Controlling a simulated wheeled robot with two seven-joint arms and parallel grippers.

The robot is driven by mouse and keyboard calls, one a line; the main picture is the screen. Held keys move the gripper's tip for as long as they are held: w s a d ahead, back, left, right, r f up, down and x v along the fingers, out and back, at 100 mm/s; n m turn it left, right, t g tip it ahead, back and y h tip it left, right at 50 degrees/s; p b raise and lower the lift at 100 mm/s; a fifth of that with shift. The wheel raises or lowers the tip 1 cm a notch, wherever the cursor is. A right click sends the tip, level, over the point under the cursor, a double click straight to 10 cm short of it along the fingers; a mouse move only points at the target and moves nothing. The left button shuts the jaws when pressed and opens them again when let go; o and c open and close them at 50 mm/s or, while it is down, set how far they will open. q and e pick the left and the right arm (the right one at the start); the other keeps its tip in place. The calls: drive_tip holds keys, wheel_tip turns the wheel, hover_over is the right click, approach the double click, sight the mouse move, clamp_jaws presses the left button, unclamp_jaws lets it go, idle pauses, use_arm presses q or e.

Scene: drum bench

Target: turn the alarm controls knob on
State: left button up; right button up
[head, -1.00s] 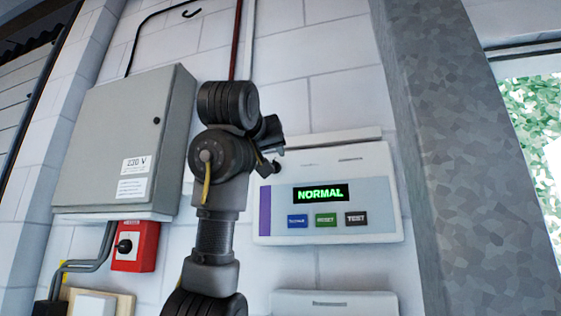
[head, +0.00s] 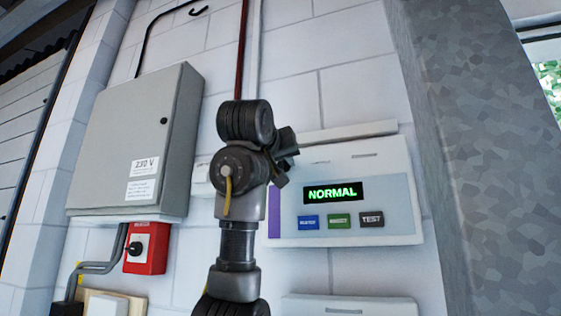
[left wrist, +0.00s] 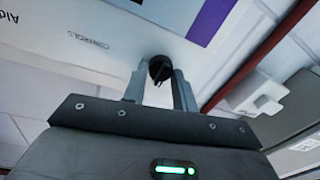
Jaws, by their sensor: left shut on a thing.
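The white alarm controls panel (head: 395,158) is on the wall right of centre in the head view. Its display (head: 333,191) reads NORMAL in green. In the left wrist view, the black round knob (left wrist: 160,66) sits on the panel face near the upside-down word CONTROLS. My left gripper (left wrist: 160,78) is shut on the knob, one finger on each side. In the head view, my left gripper (head: 284,160) is at the panel's upper left, and my wrist hides the knob there. My right gripper is not in view.
Blue, green and dark buttons (head: 340,220) are below the display. A grey 230 V cabinet (head: 140,130) and a red switch box (head: 147,248) are on the left. A thick grey column (head: 460,140) stands close to the panel's right. Another white box (head: 350,305) is below.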

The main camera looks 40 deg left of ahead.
use_arm(q)
drive_tip(key=shift+f, duration=0.1)
drive_tip(key=m+b, duration=0.2)
drive_tip(key=shift+f+m, duration=0.15)
drive_tip(key=shift+m, duration=0.25)
drive_tip(key=m+b, duration=0.3)
drive_tip(key=m, duration=0.2)
drive_tip(key=shift+d+m+t, duration=0.1)
drive_tip(key=shift+m+t, duration=0.3)
drive_tip(key=m+b, duration=0.1)
drive_tip(key=m, duration=0.3)
drive_tip(key=shift+f+m+h+b, duration=0.1)
drive_tip(key=shift+m+h+b, duration=0.2)
drive_tip(key=shift+m+b, duration=0.65)
drive_tip(key=shift+m, duration=1.85)
drive_tip(key=shift+t+h, duration=0.3)
drive_tip(key=o, duration=1)
drive_tip(key=shift+c, duration=0.2)
